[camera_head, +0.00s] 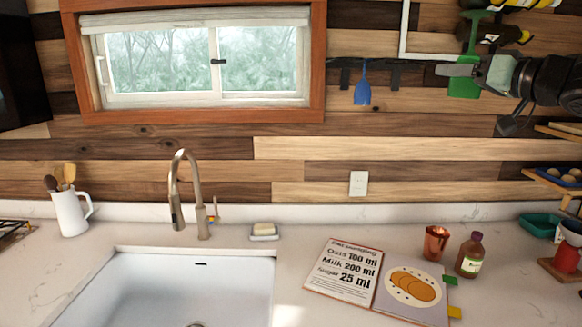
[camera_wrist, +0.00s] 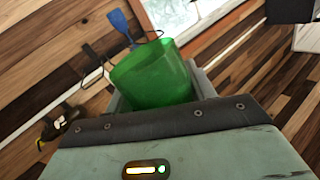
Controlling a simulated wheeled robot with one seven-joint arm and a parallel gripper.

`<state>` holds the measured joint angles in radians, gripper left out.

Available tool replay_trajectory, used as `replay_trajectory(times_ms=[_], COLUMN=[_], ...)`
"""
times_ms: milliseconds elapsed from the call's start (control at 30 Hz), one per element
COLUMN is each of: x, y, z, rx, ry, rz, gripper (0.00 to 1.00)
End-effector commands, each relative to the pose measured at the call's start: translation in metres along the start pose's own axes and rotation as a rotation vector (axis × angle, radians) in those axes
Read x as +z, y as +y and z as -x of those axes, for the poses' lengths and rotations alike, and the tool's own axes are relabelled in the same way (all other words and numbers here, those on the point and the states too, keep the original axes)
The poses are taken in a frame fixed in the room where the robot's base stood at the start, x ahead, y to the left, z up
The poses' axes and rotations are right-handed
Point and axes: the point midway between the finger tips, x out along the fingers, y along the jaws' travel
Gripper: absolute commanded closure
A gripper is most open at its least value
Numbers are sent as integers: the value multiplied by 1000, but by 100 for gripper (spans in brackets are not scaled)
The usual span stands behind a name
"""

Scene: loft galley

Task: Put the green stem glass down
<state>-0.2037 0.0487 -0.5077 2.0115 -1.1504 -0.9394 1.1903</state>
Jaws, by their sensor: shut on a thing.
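The green stem glass (camera_head: 469,42) is held high in front of the wooden wall, at the upper right of the head view. A flat wide end shows above my gripper (camera_head: 459,70), a narrow part below that end, and more green shows under the jaws. My gripper is shut on the glass and partly hides it. In the wrist view, the green glass (camera_wrist: 155,76) sits at the jaws as a wide, translucent shape. The glass is well above the pale countertop (camera_head: 340,222).
An open recipe book (camera_head: 343,270), copper cup (camera_head: 436,243) and brown bottle (camera_head: 470,255) stand below at right. A teal tray (camera_head: 540,226) and shelves are farther right. The white sink (camera_head: 190,285) is left. Bottles (camera_head: 500,33) hang close to the glass. Counter between sink and book is clear.

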Motion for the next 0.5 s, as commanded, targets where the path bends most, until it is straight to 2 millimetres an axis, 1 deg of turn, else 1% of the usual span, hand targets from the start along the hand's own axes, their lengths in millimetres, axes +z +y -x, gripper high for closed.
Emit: replay_trajectory(times_ms=[33, 67, 167, 200, 267, 300, 367, 400, 467, 500], x=[16, 24, 60, 77, 102, 119, 144, 160, 185, 200], y=[-1, -1, -2, -3, -4, -4, -5, -5, -5, -5], z=[-12, -18, -43, -53, -68, -76, -87, -93, -101, -105], rx=[-9, -13, -25, -28, -27, -24, -17, -10, 3, 14], ry=[-9, -11, -17, -19, -19, -19, -17, -15, -13, -10], rz=[-4, -4, -5, -4, -4, -2, -1, 0, 1, 2], gripper=[71, 71, 71, 71, 71, 71, 71, 71, 71, 71])
